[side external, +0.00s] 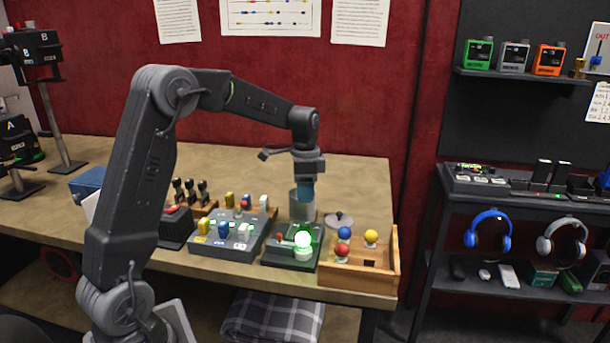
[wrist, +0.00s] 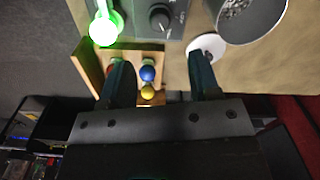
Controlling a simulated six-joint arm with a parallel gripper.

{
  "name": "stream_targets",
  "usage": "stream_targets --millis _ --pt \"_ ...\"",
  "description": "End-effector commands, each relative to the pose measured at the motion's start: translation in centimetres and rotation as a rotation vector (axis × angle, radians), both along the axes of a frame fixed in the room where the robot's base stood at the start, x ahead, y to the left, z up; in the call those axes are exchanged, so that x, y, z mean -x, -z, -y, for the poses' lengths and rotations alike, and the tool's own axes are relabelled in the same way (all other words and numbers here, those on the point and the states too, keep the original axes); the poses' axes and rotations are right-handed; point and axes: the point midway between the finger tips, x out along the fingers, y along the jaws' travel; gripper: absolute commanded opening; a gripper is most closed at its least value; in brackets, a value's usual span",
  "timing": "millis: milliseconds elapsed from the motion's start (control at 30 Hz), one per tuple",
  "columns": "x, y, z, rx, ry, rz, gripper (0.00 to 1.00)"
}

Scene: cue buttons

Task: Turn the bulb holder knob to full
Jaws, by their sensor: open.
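The bulb holder (side external: 280,252) is a dark box with a glowing white-green bulb (side external: 303,246) seated on it. In the wrist view the bulb (wrist: 103,30) glows bright green at the upper left. The holder's knob (wrist: 160,18) is a round dark dial on its grey panel, at the top middle of that view; I cannot make out the knob in the side view. My gripper (wrist: 159,60) is open and empty, its fingers apart and clear of the knob. In the side view my gripper (side external: 306,190) points down at the metal can, above and behind the holder.
A metal can (side external: 302,207) stands behind the holder, with a round lid (side external: 339,220) on the table beside it. A wooden box (side external: 392,262) with red, blue and yellow bulbs sits to the right. A switch panel (side external: 228,241) stands to the left.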

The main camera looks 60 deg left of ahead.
Motion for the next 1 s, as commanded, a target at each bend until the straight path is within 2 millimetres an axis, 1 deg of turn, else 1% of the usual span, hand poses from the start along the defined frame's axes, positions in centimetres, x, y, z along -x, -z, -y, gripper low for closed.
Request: stream_targets --millis 33,100,233,367,667,733,767,867,967,1000 --pt "0.0 -1.0 0.0 -0.002 0.0 0.003 0.57" --pt "0.0 -2.1 0.0 -0.001 0.0 0.002 0.57" --pt "0.0 -3.5 0.0 0.0 0.0 0.001 0.57" --pt "0.0 -4.1 0.0 0.0 0.0 0.0 0.57" --pt "0.0 -4.1 0.0 0.0 0.0 0.0 0.57" --pt "0.2 -4.4 0.4 -0.002 -0.004 0.006 0.57" --pt "0.4 -4.7 0.8 -0.005 -0.009 0.011 0.57" --pt "1.6 -6.2 2.7 -0.017 -0.042 0.045 0.57" --pt "3.8 -8.0 5.6 -0.029 -0.097 0.1 0.57" --pt "4.9 -8.7 6.9 -0.031 -0.126 0.126 0.57"
